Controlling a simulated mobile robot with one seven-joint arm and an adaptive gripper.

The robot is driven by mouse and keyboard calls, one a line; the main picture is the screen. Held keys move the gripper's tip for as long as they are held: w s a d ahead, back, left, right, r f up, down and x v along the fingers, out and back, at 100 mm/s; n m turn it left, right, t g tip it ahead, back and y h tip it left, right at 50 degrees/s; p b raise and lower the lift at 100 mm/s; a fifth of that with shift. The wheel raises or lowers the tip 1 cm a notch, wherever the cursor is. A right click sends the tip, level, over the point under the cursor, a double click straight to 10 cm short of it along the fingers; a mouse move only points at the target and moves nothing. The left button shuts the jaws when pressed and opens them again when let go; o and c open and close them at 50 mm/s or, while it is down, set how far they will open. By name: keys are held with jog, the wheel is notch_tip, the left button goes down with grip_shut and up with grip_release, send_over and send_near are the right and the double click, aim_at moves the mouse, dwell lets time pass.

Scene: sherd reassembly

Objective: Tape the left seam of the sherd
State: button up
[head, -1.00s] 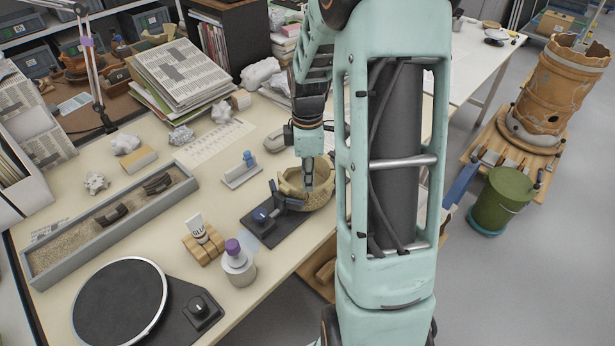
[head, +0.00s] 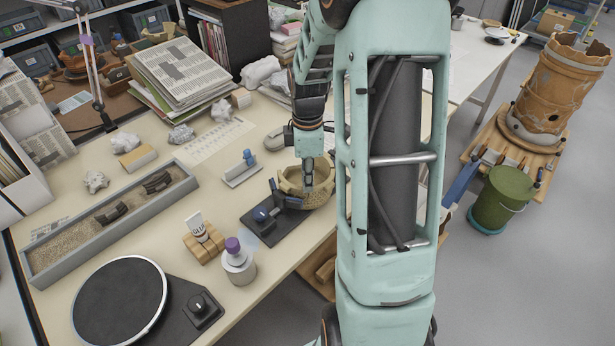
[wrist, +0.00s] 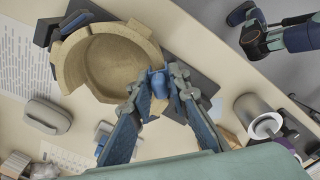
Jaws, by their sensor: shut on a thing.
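The tan bowl (wrist: 108,62), with a broken rim, sits on a dark stand at the table's front edge. It also shows in the head view (head: 322,196), partly behind my arm. My gripper (wrist: 160,88) is at the bowl's rim, on the lower right in the wrist view. Its fingers are closed around a small blue piece (wrist: 158,82). A tan patch of pottery shows just below this piece, between the fingers. The fingers hide the rim there, so I cannot tell whether the blue piece touches the seam.
A glue tube on a wooden block (head: 203,240), a purple-capped bottle (head: 237,262), a sand tray with dark sherds (head: 112,225) and a turntable (head: 120,305) lie leftward.

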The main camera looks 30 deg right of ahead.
jog(key=shift+f+b, duration=0.55)
jog(key=shift+f, duration=0.6)
dwell(1.3)
jog(key=o, duration=0.8)
notch_tip(320, 180, up, 12)
jog(key=shift+f, duration=0.25)
jog(key=shift+r, duration=0.3)
jog(key=shift+s, duration=0.1)
